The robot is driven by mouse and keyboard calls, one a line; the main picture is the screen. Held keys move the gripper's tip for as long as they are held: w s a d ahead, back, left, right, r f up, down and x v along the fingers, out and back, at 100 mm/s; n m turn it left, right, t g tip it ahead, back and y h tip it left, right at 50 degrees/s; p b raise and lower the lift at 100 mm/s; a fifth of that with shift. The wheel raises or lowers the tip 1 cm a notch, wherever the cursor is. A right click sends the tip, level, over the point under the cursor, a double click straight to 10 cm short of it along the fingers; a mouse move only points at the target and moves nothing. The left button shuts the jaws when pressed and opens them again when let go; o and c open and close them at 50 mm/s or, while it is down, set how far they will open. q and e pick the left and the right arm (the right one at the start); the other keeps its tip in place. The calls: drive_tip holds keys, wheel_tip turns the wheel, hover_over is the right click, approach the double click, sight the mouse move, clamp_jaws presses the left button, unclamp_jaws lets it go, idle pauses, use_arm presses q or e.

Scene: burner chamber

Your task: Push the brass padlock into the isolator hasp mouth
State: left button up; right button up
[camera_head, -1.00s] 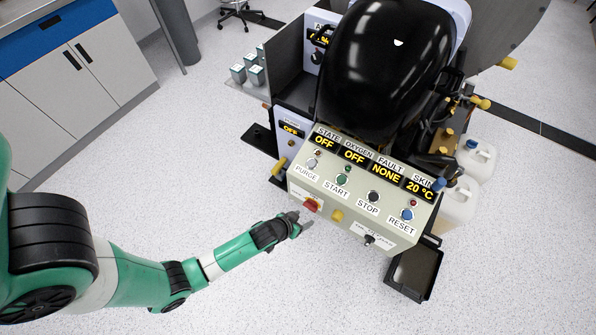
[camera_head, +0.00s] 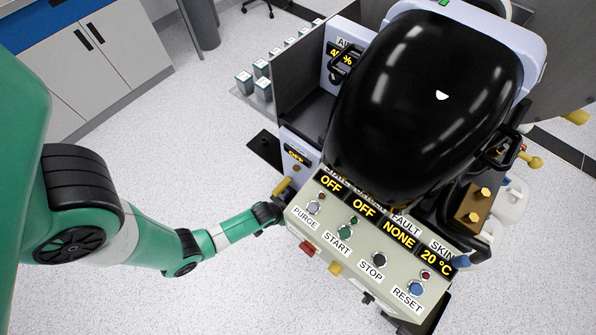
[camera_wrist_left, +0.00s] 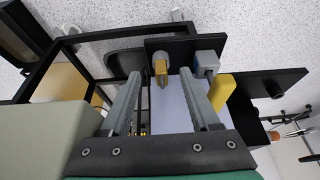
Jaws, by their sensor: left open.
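My left gripper (camera_head: 272,212) is beside the left edge of the sloped control panel, just below a yellow handle (camera_head: 282,187). In the left wrist view the gripper (camera_wrist_left: 160,76) has its fingers wide apart, with nothing held. A small brass-coloured block (camera_wrist_left: 161,70), which looks like the padlock, shows between and beyond the fingertips, against a dark plate. A grey block (camera_wrist_left: 207,65) sits just right of it, and I cannot tell whether it is the hasp. The yellow handle also shows in the left wrist view (camera_wrist_left: 222,91). The padlock cannot be made out in the head view.
The control panel (camera_head: 352,245) with its buttons and displays stands right of the gripper. A large black glossy dome (camera_head: 420,100) rises behind it. A red knob (camera_head: 307,248) sticks out at the panel's lower edge. Speckled floor lies open to the left.

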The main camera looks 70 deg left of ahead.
use_arm(q)
drive_tip(key=w+a, duration=0.2)
drive_tip(key=w+b, duration=0.1)
drive_tip(key=w, duration=0.1)
drive_tip(key=shift+w+a, duration=0.1)
drive_tip(key=shift+a, duration=0.3)
drive_tip(key=b+x, duration=0.4)
drive_tip(key=x, duration=0.1)
drive_tip(key=shift+d+f, duration=0.1)
clamp_jaws()
